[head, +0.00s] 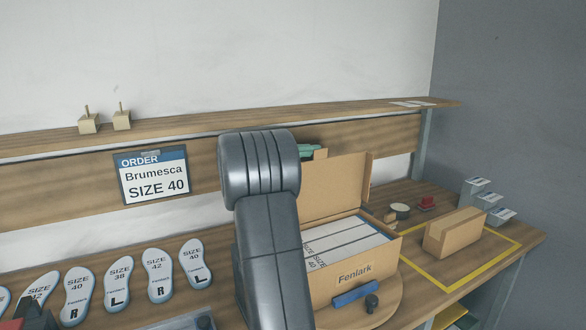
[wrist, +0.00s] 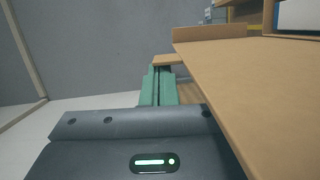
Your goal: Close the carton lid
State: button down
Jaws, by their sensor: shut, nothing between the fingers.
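The carton (head: 388,262), labelled Fenlark, stands open on a round wooden turntable (head: 388,312). White inserts printed SIZE 40 show inside it. Its lid (head: 338,180) stands raised at the back, with a side flap on the right. My gripper's green fingers (head: 311,151) show just behind the lid's top edge; my arm hides the rest. In the wrist view, the fingers (wrist: 160,75) are together and empty, beside the broad face of the lid (wrist: 250,85). I cannot tell if they touch it.
A brown box (head: 453,233) lies inside a yellow-outlined area on the right, with small grey boxes (head: 488,201) behind it. A shelf (head: 230,120) runs above the bench. A blue bar (head: 355,293) is at the carton's front.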

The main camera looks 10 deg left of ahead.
jog(key=s+d+f+m+y+b, duration=0.1)
jog(key=s+d+f+m+b, duration=0.1)
jog(key=s+b, duration=0.4)
jog(key=s+d+f+m+y+b, duration=0.1)
jog(key=s+d+m+b, duration=0.4)
jog(key=b, duration=0.7)
jog(key=shift+s+d+f+m+t, duration=0.3)
jog(key=shift+s+d+f, duration=0.35)
jog(key=shift+f, duration=0.25)
jog(key=shift+d+b, duration=0.1)
jog(key=shift+b, duration=0.2)
jog(key=p+v, duration=0.2)
jog(key=v, duration=1.2)
jog(key=shift+w+d+r, duration=0.1)
jog(key=shift+d, duration=0.05)
jog(key=b+x, duration=0.1)
jog(key=x, duration=1.2)
jog(key=shift+w+d+b, duration=0.2)
jog(key=shift+d+b, duration=0.05)
jog(key=shift+b, duration=0.1)
